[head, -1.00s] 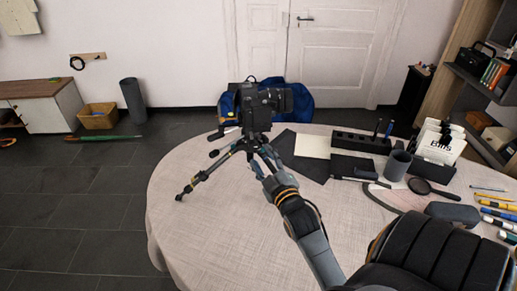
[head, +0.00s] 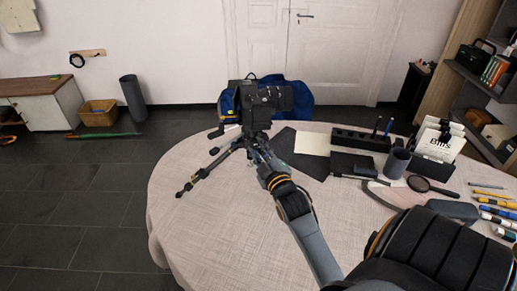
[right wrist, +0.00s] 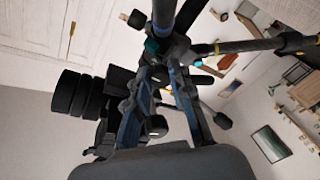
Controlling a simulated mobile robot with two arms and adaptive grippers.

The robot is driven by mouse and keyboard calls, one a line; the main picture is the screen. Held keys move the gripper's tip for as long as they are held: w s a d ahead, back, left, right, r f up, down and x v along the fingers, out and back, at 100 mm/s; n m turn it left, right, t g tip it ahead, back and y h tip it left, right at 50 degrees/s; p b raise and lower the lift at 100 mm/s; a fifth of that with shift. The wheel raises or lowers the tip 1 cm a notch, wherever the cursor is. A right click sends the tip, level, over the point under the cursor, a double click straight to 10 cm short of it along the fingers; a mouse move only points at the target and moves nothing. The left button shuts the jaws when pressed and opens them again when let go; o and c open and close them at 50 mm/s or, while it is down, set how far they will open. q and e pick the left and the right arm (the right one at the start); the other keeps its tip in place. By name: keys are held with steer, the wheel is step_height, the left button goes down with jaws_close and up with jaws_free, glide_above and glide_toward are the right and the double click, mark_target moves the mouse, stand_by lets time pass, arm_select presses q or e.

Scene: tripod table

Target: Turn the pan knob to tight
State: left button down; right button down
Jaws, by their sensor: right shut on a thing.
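A black camera (head: 262,100) sits on a small black tripod (head: 222,162) that stands on the round table. The camera shows sideways in the right wrist view (right wrist: 82,95). My right gripper (head: 258,152) reaches in from the front to the tripod just under the camera. In the right wrist view my right gripper (right wrist: 164,92) has its fingers around the tripod head and is shut on a small dark part there, which fits the pan knob. The fingers mostly hide the knob, so its angle cannot be read. My left gripper is not in view.
The table (head: 215,235) is clear in front of the tripod. To the right are a black pen holder (head: 360,141), a grey cup (head: 397,163), a magnifying glass (head: 420,184), a letter rack (head: 438,145) and several markers. A blue chair (head: 300,100) stands behind the tripod.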

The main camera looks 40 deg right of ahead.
steer(key=shift+m+p, duration=2.75)
steer(key=shift+m, duration=1.85)
steer(key=c, duration=1.2)
jaws_free()
steer(key=shift+o, duration=0.2)
steer(key=v, duration=1.2)
